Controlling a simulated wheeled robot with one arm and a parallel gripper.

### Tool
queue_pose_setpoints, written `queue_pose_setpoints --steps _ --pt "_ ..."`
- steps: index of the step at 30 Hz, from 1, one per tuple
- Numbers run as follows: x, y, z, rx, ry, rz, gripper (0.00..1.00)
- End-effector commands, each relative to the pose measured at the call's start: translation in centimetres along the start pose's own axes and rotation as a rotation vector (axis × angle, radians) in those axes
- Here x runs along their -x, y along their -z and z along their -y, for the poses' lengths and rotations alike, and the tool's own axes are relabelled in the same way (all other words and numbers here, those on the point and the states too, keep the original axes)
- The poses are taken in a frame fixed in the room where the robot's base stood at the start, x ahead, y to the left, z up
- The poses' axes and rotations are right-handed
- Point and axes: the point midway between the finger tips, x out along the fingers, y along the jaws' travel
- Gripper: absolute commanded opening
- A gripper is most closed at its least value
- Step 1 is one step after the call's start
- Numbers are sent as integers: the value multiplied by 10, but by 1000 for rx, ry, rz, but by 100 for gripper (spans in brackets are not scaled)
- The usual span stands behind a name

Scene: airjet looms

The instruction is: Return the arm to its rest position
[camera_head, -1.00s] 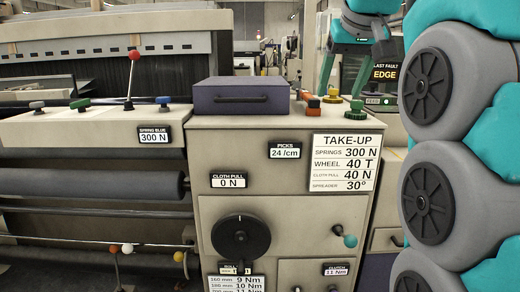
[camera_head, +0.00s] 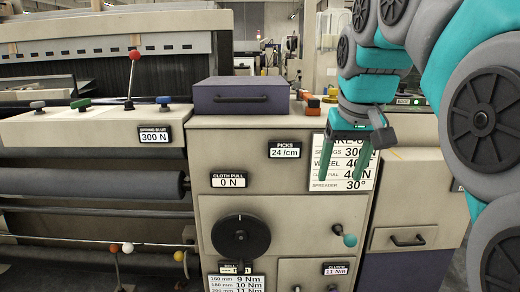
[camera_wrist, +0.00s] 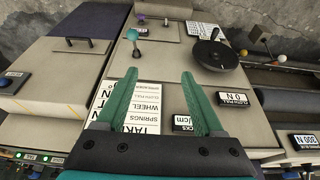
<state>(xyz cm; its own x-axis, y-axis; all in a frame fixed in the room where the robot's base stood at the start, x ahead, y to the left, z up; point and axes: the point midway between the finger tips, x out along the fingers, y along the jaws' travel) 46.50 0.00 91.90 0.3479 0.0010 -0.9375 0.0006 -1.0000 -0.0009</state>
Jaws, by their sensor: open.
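My gripper (camera_head: 341,176) is open and empty, with its green fingers pointing down in front of the take-up placard (camera_head: 356,180) on the machine cabinet. My arm reaches in from the right of the head view and bends down to the gripper, partly covering the placard. In the wrist view the two green fingers of my gripper (camera_wrist: 160,74) stand apart with nothing between them. The placard (camera_wrist: 138,105) shows between and beside the fingers there.
The cabinet carries a purple box (camera_head: 241,95), a black handwheel (camera_head: 240,237) and a teal-knobbed lever (camera_head: 348,239). A red-knobbed lever (camera_head: 134,62) stands on the loom at left. A lower cabinet with a drawer handle (camera_head: 407,240) is at right.

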Motion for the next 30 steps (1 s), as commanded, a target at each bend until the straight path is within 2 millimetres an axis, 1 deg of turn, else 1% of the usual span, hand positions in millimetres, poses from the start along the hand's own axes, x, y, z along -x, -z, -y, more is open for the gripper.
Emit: queue_pose_setpoints --steps 1,5,11,12,14,15,17,18,21,24,27,30 --pt "-12 -17 0 0 0 31 70" --pt "-43 -57 0 0 0 106 70" --pt "-90 -129 0 0 0 220 70" --pt "-97 -144 0 0 0 240 70" --pt "-110 -169 0 0 0 277 70" --pt "-120 -186 0 -1 -1 301 70" --pt "-131 -211 0 -1 -1 332 70" --pt "-139 -228 0 0 -1 356 70" --pt "-157 -270 0 -1 -1 409 70" --pt "-170 -308 0 -1 -1 455 70" --pt "-180 -335 0 -1 -1 488 70" --pt "-185 -352 0 -1 -1 507 70"
